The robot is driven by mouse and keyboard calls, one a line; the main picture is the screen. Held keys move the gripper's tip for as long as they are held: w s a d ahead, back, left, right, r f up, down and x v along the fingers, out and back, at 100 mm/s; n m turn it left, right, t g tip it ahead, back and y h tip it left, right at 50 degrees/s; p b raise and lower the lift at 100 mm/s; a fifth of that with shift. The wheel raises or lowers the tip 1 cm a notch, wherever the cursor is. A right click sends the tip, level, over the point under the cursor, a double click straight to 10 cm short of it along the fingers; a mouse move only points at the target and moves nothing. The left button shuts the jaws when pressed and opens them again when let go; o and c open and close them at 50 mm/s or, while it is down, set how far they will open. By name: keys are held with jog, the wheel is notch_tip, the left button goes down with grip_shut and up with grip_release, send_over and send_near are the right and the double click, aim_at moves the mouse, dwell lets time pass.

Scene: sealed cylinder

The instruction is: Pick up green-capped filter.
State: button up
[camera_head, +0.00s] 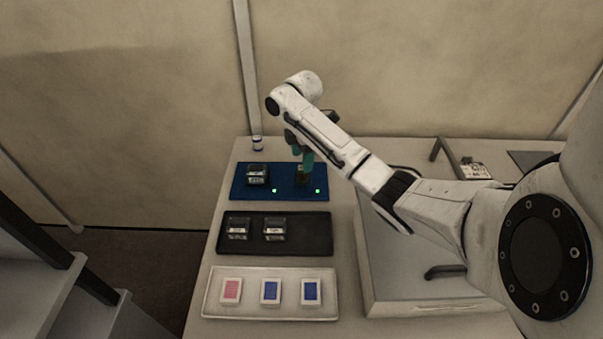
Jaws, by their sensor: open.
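My gripper (301,160) has teal-green fingers and points down over the right half of a blue tray (289,195). The jaws are open. A small dark and olive object (302,177) stands on the blue tray directly below the fingertips, partly hidden by them. I cannot tell whether the fingers touch it or stand around it. I cannot make out a green cap on it, so I cannot tell whether it is the green-capped filter. A dark device with a clear top and a pale label (257,175) sits on the left of the same tray.
Two small green lights show on the blue tray's front. A black tray (303,246) holds two clear-topped devices; a white tray (325,285) holds one red and two blue cards. A small white jar (257,143) stands behind. A metal case (400,270) lies right, under my arm.

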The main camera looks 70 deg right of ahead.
aim_at(303, 174)
jog(key=shift+w+d+f+p, duration=0.1)
jog(key=shift+d+f+p, duration=0.1)
jog(key=shift+f, duration=1.3)
jog(key=shift+d+f+p, duration=0.15)
jog(key=shift+f+p, duration=0.05)
jog(key=shift+f, duration=1.25)
jog(key=c, duration=1.1)
jog(key=shift+r, duration=0.1)
